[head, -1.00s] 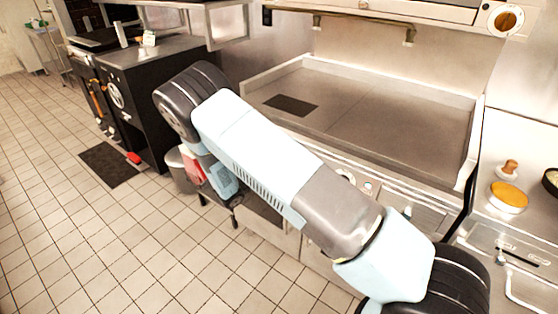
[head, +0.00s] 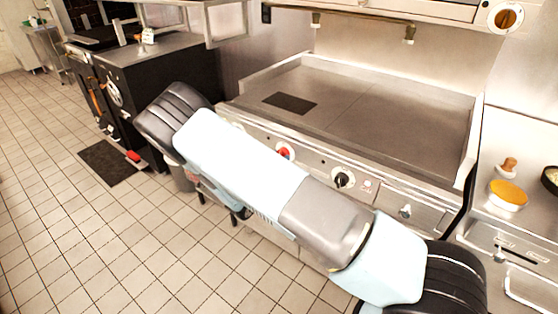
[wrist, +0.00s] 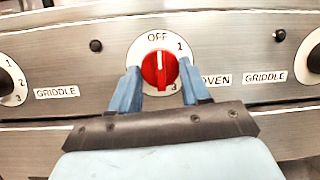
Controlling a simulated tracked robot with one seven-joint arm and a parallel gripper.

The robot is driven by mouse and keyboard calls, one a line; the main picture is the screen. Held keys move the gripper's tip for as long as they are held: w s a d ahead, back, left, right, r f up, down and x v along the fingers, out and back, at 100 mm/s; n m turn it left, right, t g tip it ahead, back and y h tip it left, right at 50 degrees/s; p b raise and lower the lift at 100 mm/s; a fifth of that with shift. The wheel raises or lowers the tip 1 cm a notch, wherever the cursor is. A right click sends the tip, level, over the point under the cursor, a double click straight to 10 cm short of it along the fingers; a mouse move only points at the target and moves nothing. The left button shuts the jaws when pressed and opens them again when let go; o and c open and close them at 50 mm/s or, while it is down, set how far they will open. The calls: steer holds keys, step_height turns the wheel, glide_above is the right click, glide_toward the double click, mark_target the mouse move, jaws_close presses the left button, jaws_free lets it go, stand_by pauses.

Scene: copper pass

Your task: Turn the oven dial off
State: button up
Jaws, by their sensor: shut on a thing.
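The red oven dial (wrist: 160,70) sits on a round white plate marked OFF at the top, with numbers on its right side. A white line on the dial points up toward OFF. An OVEN label is just right of the plate. My gripper (wrist: 160,78) has its blue fingers on either side of the dial and is shut on it. In the head view the red dial (head: 285,152) shows on the front panel beneath the griddle, just beyond my arm. My gripper is hidden behind my arm in that view.
Griddle dials flank the oven dial, at left (wrist: 8,82) and right (wrist: 314,58) in the wrist view. The flat griddle (head: 385,110) is above the panel. A counter on the right holds an orange-topped round item (head: 508,195). Tiled floor (head: 100,240) is open at left.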

steer(key=shift+d+n+t+y, duration=0.1)
steer(key=shift+n+t+y, duration=0.2)
steer(key=shift+n, duration=0.2)
steer(key=o, duration=1.1)
steer(key=shift+c, duration=0.2)
steer(key=v, duration=1.3)
steer(key=shift+s+a, duration=0.25)
steer(key=shift+a, duration=0.1)
